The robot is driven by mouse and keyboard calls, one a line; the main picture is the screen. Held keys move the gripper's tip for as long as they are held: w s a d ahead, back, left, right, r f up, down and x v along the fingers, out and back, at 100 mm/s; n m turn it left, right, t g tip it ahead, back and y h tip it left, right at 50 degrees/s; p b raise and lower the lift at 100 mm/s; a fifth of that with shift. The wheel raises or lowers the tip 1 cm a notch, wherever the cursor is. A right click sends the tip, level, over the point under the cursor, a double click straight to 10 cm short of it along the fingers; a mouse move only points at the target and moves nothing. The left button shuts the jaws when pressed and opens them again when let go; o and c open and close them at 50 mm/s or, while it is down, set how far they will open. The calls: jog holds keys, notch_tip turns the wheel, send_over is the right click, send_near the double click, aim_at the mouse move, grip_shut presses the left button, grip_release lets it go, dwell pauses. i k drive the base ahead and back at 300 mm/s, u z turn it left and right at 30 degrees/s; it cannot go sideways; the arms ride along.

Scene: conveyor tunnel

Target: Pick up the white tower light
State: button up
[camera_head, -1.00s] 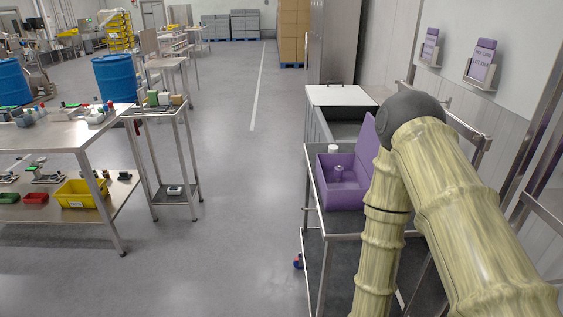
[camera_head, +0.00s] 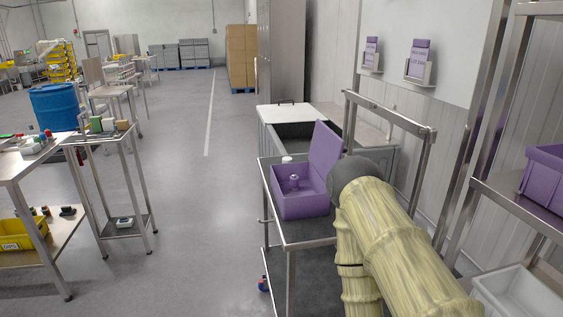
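I cannot make out a white tower light for certain. A small white-topped object (camera_head: 287,160) shows at the back rim of an open purple box (camera_head: 305,207); it is too small to identify. A small purple upright piece stands inside that box. Small white objects also lie on the left workbench (camera_head: 38,144), too small to tell. My arm, pale and bamboo-like with a dark grey joint, fills the lower right of the head view and stands in front of the cart. My gripper is out of view.
The purple box stands on a metal cart (camera_head: 280,228) with a raised lid. A narrow side table (camera_head: 107,136) and a blue drum (camera_head: 55,108) are at left. A shelf rack with a white bin (camera_head: 520,292) is at right. The middle aisle floor is clear.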

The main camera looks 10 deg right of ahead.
aim_at(287, 160)
jog(key=u, duration=1.35)
jog(key=i, duration=2.5)
jog(key=z, duration=2)
